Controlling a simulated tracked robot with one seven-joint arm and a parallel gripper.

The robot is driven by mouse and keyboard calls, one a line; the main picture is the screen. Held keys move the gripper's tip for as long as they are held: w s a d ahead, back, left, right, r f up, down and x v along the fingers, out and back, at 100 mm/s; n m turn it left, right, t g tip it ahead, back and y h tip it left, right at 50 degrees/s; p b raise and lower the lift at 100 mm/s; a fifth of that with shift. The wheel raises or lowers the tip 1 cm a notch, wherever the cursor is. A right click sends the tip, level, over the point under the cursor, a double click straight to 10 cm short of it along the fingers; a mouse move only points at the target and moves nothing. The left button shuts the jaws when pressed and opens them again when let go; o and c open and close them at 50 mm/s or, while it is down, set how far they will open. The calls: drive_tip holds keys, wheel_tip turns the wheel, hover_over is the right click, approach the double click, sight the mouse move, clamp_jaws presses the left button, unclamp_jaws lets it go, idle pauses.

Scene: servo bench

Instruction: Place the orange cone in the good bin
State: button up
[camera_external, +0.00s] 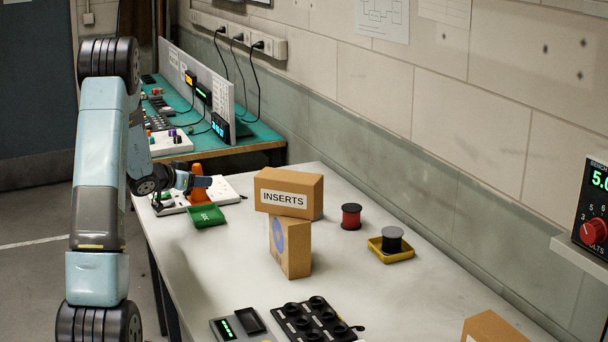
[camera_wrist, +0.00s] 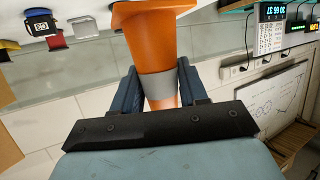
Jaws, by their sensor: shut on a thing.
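The orange cone (camera_external: 198,188) with a grey band is at the far left end of the table. My gripper (camera_wrist: 160,92) is shut on it, with one finger on each side of the grey band (camera_wrist: 158,87) in the wrist view. In the external view my gripper (camera_external: 196,181) reaches the cone from the left. I cannot tell whether the cone's base touches anything below. A small green bin (camera_external: 206,216) with pale lettering, too small to read surely, sits just in front of the cone, near the table's left edge. I do not see the bin in the wrist view.
A white panel (camera_external: 226,190) lies behind the green bin. Two cardboard boxes (camera_external: 290,192) are stacked to the right, the upper marked INSERTS. A red spool (camera_external: 351,217) and a yellow tray (camera_external: 376,248) holding a dark spool stand farther right. A black holder (camera_external: 312,325) is in front.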

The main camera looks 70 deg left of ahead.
sight(204, 198)
drive_tip(key=f, duration=0.1)
drive_tip(key=w+a+f, duration=0.2)
drive_tip(key=f, duration=0.1)
drive_tip(key=shift+a, duration=0.2)
drive_tip(key=shift+f, duration=1.5)
drive_tip(key=shift+f, duration=0.1)
drive_tip(key=o, duration=1)
drive_tip(key=shift+o, duration=0.2)
drive_tip(key=v, duration=1.2)
